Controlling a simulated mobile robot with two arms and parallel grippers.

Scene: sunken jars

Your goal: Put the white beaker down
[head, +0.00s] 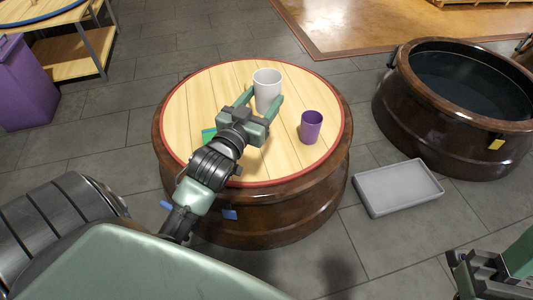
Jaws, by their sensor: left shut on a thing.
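The white beaker (267,78) is upright over the back middle of the round wooden top (205,95) with a red rim. My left gripper (264,100) reaches in from the front and is shut on the beaker, one finger on each side. The fingers and wrist hide part of the beaker's lower body, and I cannot tell whether its base touches the wood. My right gripper (478,268) is at the bottom right corner, away from the top, partly cut off; its jaws are unclear.
A purple cup (311,126) stands right of my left gripper on the top. A small green and blue item (208,134) lies partly behind my arm. A grey tray (398,188) lies on the floor. A dark, open vat (408,106) stands at right. Bare wood lies left of the beaker.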

